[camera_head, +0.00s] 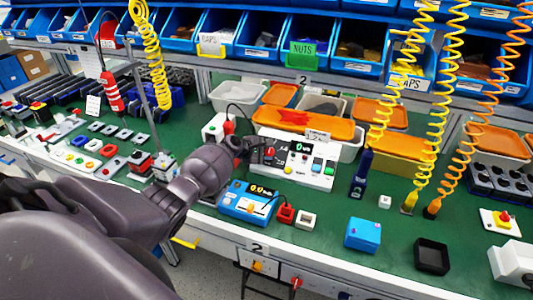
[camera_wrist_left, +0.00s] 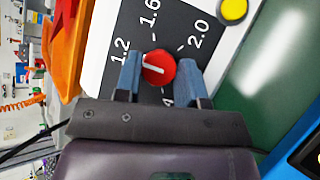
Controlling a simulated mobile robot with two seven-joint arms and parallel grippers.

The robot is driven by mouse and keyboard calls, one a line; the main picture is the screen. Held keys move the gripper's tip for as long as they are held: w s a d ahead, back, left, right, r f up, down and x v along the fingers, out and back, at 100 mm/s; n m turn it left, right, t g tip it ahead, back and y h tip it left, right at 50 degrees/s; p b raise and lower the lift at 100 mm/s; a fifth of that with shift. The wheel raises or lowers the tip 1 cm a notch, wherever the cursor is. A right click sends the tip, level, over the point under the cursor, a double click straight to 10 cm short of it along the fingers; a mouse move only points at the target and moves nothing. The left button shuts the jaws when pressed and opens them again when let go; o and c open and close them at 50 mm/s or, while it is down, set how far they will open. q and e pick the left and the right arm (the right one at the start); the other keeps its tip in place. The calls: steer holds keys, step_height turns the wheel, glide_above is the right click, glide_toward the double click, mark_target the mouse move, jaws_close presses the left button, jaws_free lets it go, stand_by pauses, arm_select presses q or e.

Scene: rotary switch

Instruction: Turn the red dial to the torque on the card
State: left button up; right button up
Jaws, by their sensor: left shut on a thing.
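The red dial (camera_wrist_left: 158,67) has a white pointer line and sits on a black scale. The scale's 1.2, 1.6 and 2.0 marks show; another number is partly hidden below. The pointer line lies roughly across the picture, and I cannot tell its exact setting. My left gripper (camera_wrist_left: 160,75) is shut on the dial, one finger on each side. In the head view my left gripper (camera_head: 262,151) reaches the left part of the white control panel (camera_head: 297,178). A small white card (camera_head: 317,135) stands behind the panel; its text is too small to read surely.
A blue meter (camera_head: 234,204) with a lit display sits in front of the panel. A yellow button (camera_wrist_left: 232,10) is near the dial. An orange tray (camera_head: 350,132) lies behind the panel. Yellow coiled cords (camera_head: 455,90) hang at the right.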

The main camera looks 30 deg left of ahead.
steer(key=shift+s+f, duration=0.2)
steer(key=shift+s, duration=0.15)
arm_select(q)
steer(key=o, duration=0.9)
arm_select(e)
steer(key=shift+w+r, duration=0.4)
steer(key=shift+w, duration=0.15)
arm_select(q)
steer(key=shift+r, duration=0.1)
arm_select(e)
steer(key=shift+r, duration=0.1)
